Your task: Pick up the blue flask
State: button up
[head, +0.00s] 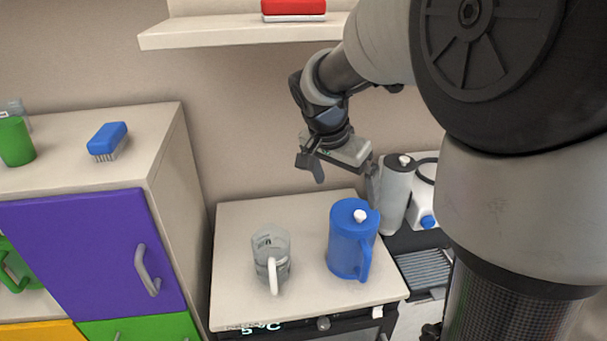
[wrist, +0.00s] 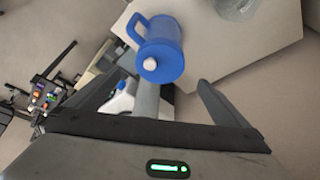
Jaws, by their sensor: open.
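The blue flask (head: 350,240) stands upright on the right part of a beige counter top, with its handle toward the front right and a white knob on its lid. In the wrist view the blue flask (wrist: 163,50) shows ahead of the fingers, handle to the left. My gripper (head: 342,180) is open and empty, above and behind the flask, apart from it. In the wrist view its fingers (wrist: 150,95) are spread, with nothing between them touching.
A clear glass jug (head: 270,258) stands left of the flask. A grey flask (head: 395,195) and a white container (head: 424,200) stand close behind on the right. A purple-doored cabinet (head: 85,250) rises at left. A shelf (head: 235,33) hangs above.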

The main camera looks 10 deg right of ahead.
aim_at(353, 214)
jog(key=x, duration=1)
jog(key=shift+p+x, duration=0.3)
jog(key=shift+x, duration=2.3)
jog(key=shift+w, duration=0.2)
jog(key=c, duration=1.7)
jog(key=shift+w+r, duration=0.1)
jog(key=shift+r, duration=0.15)
